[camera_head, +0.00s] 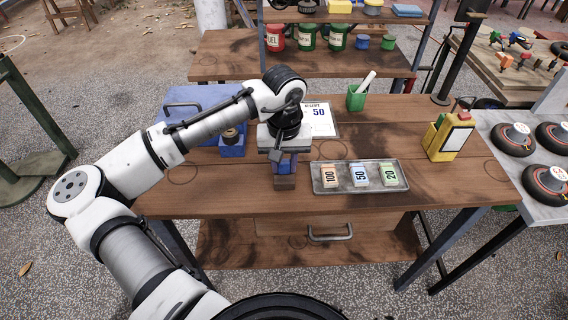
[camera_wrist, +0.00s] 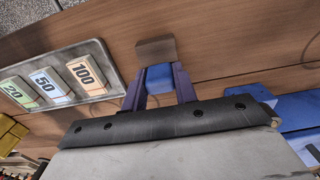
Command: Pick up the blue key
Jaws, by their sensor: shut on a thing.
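My gripper (camera_head: 286,166) points down over the wooden table, left of the grey tray. It is shut on the blue key (camera_wrist: 158,77), seen as a small blue block between the two purple-blue fingers in the wrist view. The key (camera_head: 288,169) is partly hidden by the fingers in the head view. A brown wooden block (camera_wrist: 156,48) shows right at the key's far end, and it also shows below the fingertips in the head view (camera_head: 285,184). I cannot tell whether this block is joined to the key or whether it touches the table.
The grey tray (camera_head: 320,185) holds tags marked 100, 50 and 20. A blue box (camera_head: 200,98) stands behind left, a sign (camera_head: 322,122) and green cup (camera_head: 356,99) behind, a yellow device (camera_head: 448,137) at right. The table's front edge is close; its front left is clear.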

